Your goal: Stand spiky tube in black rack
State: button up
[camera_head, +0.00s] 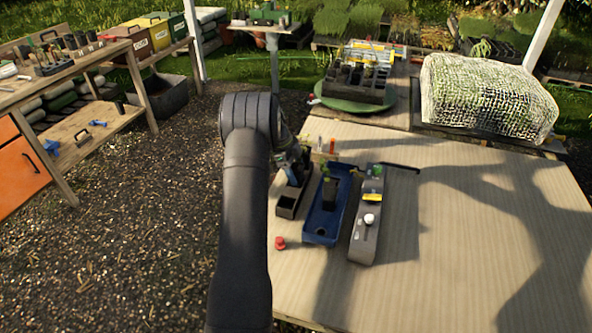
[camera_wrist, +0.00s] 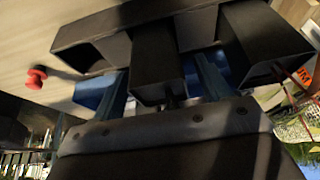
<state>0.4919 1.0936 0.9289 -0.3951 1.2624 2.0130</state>
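The black rack (camera_head: 286,212) stands on the left part of the table, and its near cell looks empty. My gripper (camera_head: 294,172) is low over the rack's far end, partly hidden by my arm. In the wrist view my gripper's blue fingers (camera_wrist: 164,92) stand apart, one on each side of a dark square tube (camera_wrist: 155,62). Whether they press on it I cannot tell. Dark, square, open-ended shapes lie on both sides of that tube. Some green shows by the fingers in the head view, but I cannot make out which plant is the spiky one.
A blue tray (camera_head: 322,233) holding a dark pot (camera_head: 329,194) is right of the rack. A grey holder (camera_head: 362,245) with a white knob lies further right. A red knob (camera_head: 280,243) sits in front. The table's right side is clear apart from a net-covered bundle (camera_head: 485,98) behind.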

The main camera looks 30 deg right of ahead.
jog(key=v, duration=1.7)
jog(key=shift+r, duration=0.2)
jog(key=x, duration=1.7)
jog(key=shift+f, duration=0.25)
jog(key=shift+r, duration=0.1)
